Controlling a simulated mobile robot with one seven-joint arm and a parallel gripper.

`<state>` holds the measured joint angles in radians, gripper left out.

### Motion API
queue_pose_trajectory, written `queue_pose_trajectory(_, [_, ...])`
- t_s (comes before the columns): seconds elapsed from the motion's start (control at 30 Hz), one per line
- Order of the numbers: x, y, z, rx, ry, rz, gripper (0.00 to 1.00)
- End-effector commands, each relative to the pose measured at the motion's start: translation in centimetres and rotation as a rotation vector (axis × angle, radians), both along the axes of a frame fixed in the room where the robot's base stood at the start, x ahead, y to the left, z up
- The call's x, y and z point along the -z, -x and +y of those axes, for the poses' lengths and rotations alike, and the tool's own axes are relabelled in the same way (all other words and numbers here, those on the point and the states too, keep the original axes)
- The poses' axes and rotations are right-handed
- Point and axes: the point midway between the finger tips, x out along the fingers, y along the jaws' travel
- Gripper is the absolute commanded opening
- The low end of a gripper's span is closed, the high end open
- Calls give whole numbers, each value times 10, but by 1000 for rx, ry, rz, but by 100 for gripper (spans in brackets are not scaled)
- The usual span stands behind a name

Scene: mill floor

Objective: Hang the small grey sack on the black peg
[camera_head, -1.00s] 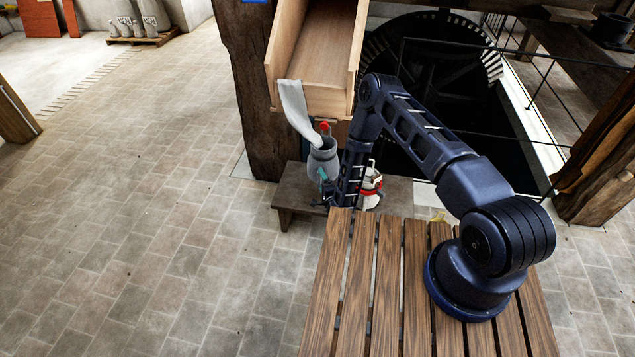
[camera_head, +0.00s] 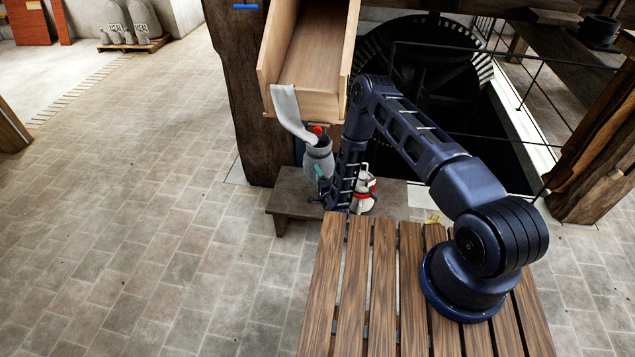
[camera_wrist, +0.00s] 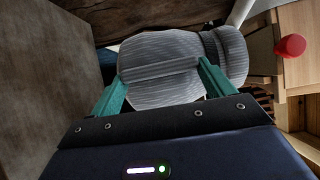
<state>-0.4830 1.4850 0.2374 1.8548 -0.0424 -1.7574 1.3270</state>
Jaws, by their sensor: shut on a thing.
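The small grey sack (camera_head: 318,161) is upright, with its dark open mouth at the top, under the pale cloth spout of the wooden chute. My gripper (camera_wrist: 162,70) is shut on the sack's body; in the wrist view the grey ribbed sack (camera_wrist: 165,88) sits between the teal fingers, its neck to the right. In the head view the fingers are partly hidden by the arm and sack. I cannot make out the black peg for certain in either view. A red knob (camera_wrist: 291,45) shows right of the sack's neck, and in the head view just above its mouth.
The wooden chute (camera_head: 303,92) and its cloth spout (camera_head: 290,112) hang close above the sack. A thick wooden post (camera_head: 240,90) is behind. The floor at left is clear.

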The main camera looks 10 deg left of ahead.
Motion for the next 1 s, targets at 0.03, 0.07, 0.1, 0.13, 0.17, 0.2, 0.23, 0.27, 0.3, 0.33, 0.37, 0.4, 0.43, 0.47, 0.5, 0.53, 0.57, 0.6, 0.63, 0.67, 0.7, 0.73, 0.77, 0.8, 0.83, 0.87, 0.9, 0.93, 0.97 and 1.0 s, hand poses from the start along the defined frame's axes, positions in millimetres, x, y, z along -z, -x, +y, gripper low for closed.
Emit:
queue_pose_trajectory(0.03, [0,-3,0,0,1,-1,40])
queue_pose_trajectory(0.07, [0,-4,0,0,1,-1,40])
queue_pose_trajectory(0.1, [0,-6,0,0,1,-1,40])
queue_pose_trajectory(0.13, [0,-7,0,0,1,-1,40])
queue_pose_trajectory(0.17, [0,-9,0,0,1,-1,40])
queue_pose_trajectory(0.2, [0,-11,0,0,1,-1,40])
queue_pose_trajectory(0.23, [0,-12,0,0,1,-1,40])
queue_pose_trajectory(0.27, [0,-14,0,0,0,-1,40])
queue_pose_trajectory(0.3, [0,-16,0,0,0,-1,40])
queue_pose_trajectory(0.33, [0,-17,0,0,0,-1,40])
queue_pose_trajectory(0.37, [0,-18,0,0,0,-1,40])
queue_pose_trajectory(0.4, [0,-20,0,0,-1,-1,40])
queue_pose_trajectory(0.43, [0,-22,0,0,0,0,40])
queue_pose_trajectory(0.47, [0,-23,0,0,0,0,40])
queue_pose_trajectory(0.5, [0,-25,0,0,0,0,40])
queue_pose_trajectory(0.53, [0,-27,0,0,0,0,40])
queue_pose_trajectory(0.57, [0,-28,0,0,0,0,40])
queue_pose_trajectory(0.6, [0,-30,0,0,1,-1,40])
queue_pose_trajectory(0.63, [0,-31,0,0,0,-1,40])
queue_pose_trajectory(0.67, [0,-33,0,0,0,-1,40])
queue_pose_trajectory(0.7, [0,-35,0,0,0,-1,40])
queue_pose_trajectory(0.73, [0,-36,0,0,0,-1,40])
queue_pose_trajectory(0.77, [0,-38,0,0,1,-2,40])
queue_pose_trajectory(0.8, [0,-40,0,0,1,-2,40])
queue_pose_trajectory(0.83, [0,-41,0,0,0,-1,40])
queue_pose_trajectory(0.87, [0,-43,0,0,0,-1,40])
queue_pose_trajectory(0.9, [0,-45,0,0,0,-1,40])
queue_pose_trajectory(0.93, [0,-46,0,0,0,-1,40])
queue_pose_trajectory(0.97, [0,-47,0,0,0,-1,40])
queue_pose_trajectory(1.0, [0,-49,0,0,-1,-1,40])
